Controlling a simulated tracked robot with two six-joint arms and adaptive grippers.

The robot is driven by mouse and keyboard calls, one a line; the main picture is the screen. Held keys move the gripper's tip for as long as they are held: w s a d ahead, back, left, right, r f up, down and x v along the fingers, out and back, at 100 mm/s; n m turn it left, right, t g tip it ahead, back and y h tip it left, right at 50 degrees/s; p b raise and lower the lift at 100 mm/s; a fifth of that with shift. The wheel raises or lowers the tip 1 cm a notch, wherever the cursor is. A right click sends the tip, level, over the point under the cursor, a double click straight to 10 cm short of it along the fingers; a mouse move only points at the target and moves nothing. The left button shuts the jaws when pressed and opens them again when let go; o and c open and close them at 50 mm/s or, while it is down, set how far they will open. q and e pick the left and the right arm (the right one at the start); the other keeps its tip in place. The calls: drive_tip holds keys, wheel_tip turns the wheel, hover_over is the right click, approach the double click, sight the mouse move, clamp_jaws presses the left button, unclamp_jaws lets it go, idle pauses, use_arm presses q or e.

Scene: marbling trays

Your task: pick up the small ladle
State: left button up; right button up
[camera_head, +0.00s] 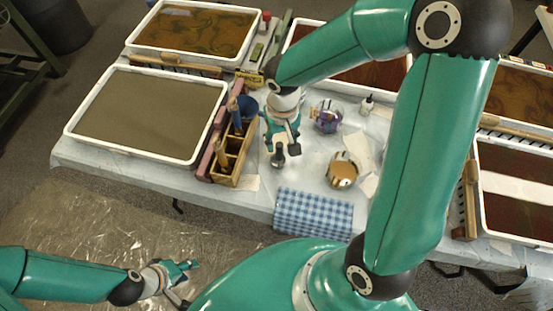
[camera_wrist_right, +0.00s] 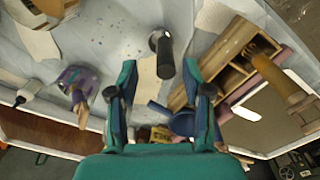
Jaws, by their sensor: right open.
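A dark upright piece with a grey rounded end (camera_head: 279,158), which may be the small ladle's handle, stands just beyond my right gripper (camera_head: 282,148). In the right wrist view this black piece (camera_wrist_right: 165,62) is ahead of the gap between the fingertips of my open right gripper (camera_wrist_right: 160,78). I see no contact, and its lower end is hidden. My left gripper (camera_head: 182,279) is open and empty, low at the left, away from the table.
A wooden rack (camera_head: 232,160) with a blue jug (camera_head: 246,108) stands left of my right gripper. A purple-marked pot (camera_head: 326,117) and a metal bowl (camera_head: 343,170) are to the right. A blue checked cloth (camera_head: 313,211) lies in front. Marbling trays (camera_head: 150,112) flank the work area.

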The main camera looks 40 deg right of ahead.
sight(279, 153)
drive_tip(key=shift+a+f+p, duration=0.2)
drive_tip(key=shift+f, duration=1.2)
drive_tip(key=shift+a+f+p, duration=0.15)
drive_tip(key=shift+f, duration=1.2)
